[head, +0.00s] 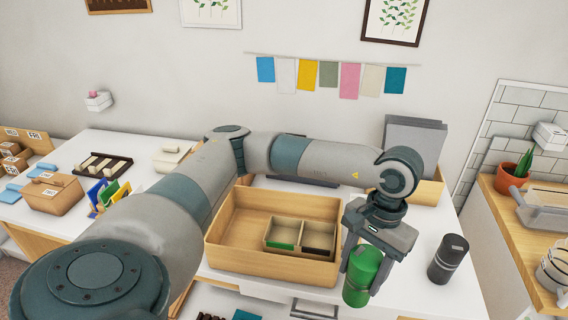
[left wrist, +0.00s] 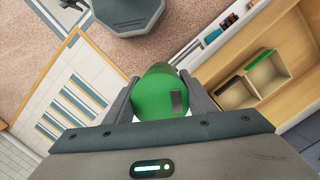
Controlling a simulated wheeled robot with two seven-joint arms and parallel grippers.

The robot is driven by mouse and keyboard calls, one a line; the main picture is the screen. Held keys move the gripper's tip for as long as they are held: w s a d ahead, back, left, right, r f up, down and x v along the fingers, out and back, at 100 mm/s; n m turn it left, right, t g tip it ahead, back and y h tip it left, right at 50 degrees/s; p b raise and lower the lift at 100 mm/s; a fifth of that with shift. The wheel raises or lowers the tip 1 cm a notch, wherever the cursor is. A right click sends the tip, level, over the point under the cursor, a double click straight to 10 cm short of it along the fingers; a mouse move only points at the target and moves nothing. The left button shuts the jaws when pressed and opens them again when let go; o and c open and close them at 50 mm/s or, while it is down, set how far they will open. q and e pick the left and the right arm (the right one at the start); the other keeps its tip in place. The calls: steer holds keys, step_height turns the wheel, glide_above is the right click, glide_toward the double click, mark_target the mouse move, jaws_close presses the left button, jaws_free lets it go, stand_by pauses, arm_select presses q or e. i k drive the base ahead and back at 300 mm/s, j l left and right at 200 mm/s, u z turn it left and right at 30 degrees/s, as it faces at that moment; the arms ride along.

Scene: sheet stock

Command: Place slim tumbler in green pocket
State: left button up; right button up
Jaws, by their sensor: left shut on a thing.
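A green tumbler (head: 360,278) is between the fingers of my left gripper (head: 372,250), which is shut on it. It hangs roughly upright at the right front corner of the wooden box, outside it. In the left wrist view the tumbler (left wrist: 160,90) fills the space between both fingers. The box holds a small divider with two pockets. The left one, the green pocket (head: 281,246), has a green strip at its front and looks empty; it also shows in the left wrist view (left wrist: 233,92). The other pocket (head: 319,251) has a black strip. My right gripper is out of view.
A dark tumbler (head: 447,260) stands on the white table to the right of my gripper. The wooden box (head: 228,258) has raised walls. A grey file holder (head: 414,140) stands behind. Card racks and small boxes are at the left.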

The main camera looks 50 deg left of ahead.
mark_target(283, 239)
steer(key=k+j, duration=0.15)
steer(key=j, duration=0.2)
steer(key=k+j+z, duration=0.1)
steer(key=j, duration=0.3)
steer(key=k+j+z, duration=0.1)
steer(key=j, duration=0.25)
steer(key=k+j, duration=0.25)
steer(key=k+j+z, duration=0.1)
steer(key=j, duration=0.35)
steer(key=i+j, duration=0.1)
steer(key=j, duration=0.2)
steer(key=i+j+z, duration=0.1)
steer(key=i+j, duration=0.15)
steer(key=j, duration=0.3)
steer(key=z, duration=0.05)
